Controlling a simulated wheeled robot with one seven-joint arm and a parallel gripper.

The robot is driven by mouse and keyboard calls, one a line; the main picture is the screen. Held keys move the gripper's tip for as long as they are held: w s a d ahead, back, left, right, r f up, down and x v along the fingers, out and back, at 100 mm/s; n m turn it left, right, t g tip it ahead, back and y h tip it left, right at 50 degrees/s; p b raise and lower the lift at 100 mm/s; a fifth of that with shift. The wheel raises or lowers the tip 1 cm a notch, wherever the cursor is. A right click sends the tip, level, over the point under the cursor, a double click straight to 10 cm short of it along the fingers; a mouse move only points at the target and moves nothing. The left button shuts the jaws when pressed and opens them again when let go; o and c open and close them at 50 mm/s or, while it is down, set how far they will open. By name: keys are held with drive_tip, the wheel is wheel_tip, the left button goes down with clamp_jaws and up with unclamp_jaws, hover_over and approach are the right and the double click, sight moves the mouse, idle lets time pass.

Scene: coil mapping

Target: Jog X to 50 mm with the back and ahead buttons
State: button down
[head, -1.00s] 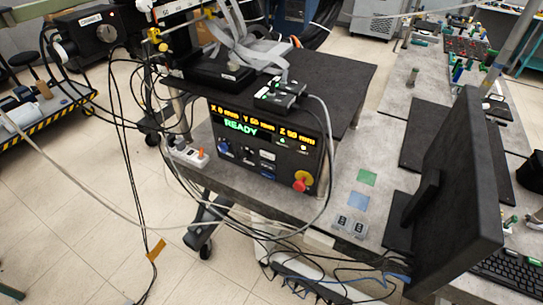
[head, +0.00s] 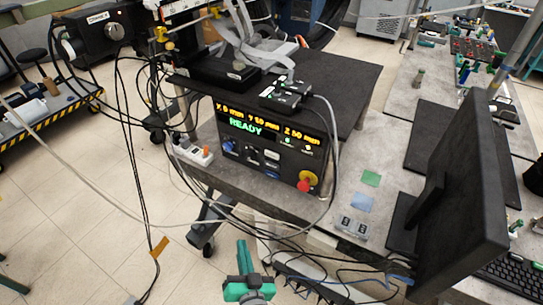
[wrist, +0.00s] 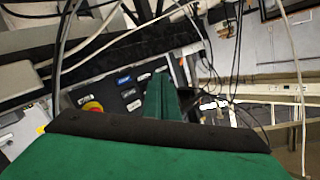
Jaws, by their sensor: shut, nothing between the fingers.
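The black control panel (head: 270,150) stands on the grey bench in the head view. Its display (head: 262,128) shows green READY, with yellow X, Y and Z values above; X appears to read 0 mm. Small buttons (head: 252,154) sit below, their labels too small to read. A red emergency knob (head: 306,184) is at the lower right. My green gripper (head: 242,246) is shut and empty, low in front of the bench, apart from the panel. In the wrist view, my gripper's fingers (wrist: 160,97) are together, with the tilted panel (wrist: 110,92) beyond them.
Loose cables (head: 325,235) hang along the bench front. A black monitor (head: 455,190) stands at the right. A power strip (head: 192,151) lies left of the panel. Blue and green squares (head: 366,190) and a small two-button plate (head: 352,227) lie on the bench.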

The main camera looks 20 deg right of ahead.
drive_tip(key=w+d+r+m, duration=0.1)
drive_tip(key=w+d+r, duration=0.3)
drive_tip(key=w, duration=0.3)
drive_tip(key=w+d+r, duration=0.4)
drive_tip(key=w+r, duration=0.2)
drive_tip(key=w, duration=0.1)
drive_tip(key=shift+d+r+m+t, duration=0.3)
drive_tip(key=shift+d+r+m, duration=0.05)
drive_tip(key=shift+m, duration=0.05)
approach(265, 154)
drive_tip(key=shift+w+f, duration=0.2)
drive_tip(key=shift+w, duration=0.8)
drive_tip(key=shift+w+f, duration=0.15)
drive_tip(key=shift+w, duration=0.8)
drive_tip(key=shift+w, duration=0.1)
drive_tip(key=shift+w+d, duration=0.15)
drive_tip(key=shift+d, duration=0.15)
